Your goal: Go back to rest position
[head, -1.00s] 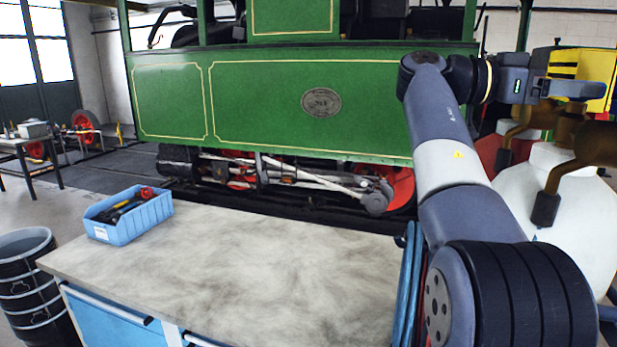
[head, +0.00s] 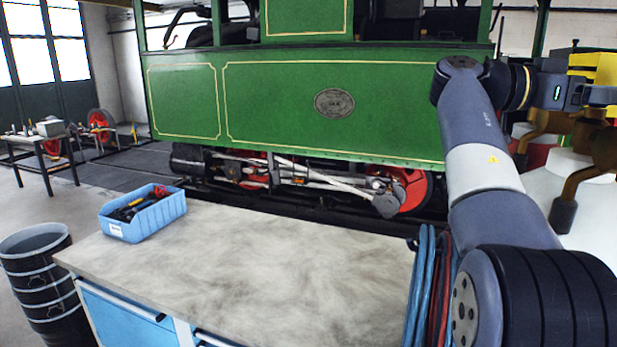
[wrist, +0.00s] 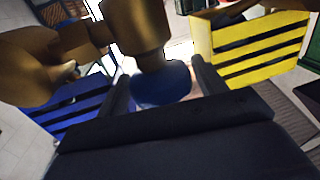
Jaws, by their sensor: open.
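My gripper (wrist: 160,82) is open, and I see nothing held in it. In the head view my arm is raised over the right side, with the forearm pointing right and the gripper partly cut off by the right edge (head: 598,95). In the wrist view brown metal parts (wrist: 138,30) with a dark blue round end (wrist: 162,86) show between and beyond the two fingers. I cannot tell whether a finger touches them.
A yellow slotted container (wrist: 255,48) and a blue one (wrist: 72,108) flank the gripper. A worktable (head: 250,270) carries a blue bin (head: 150,222) of tools. Hoses (head: 420,290) hang at its right end. Black buckets (head: 38,280) stand left. A green steam tram (head: 270,110) fills the back.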

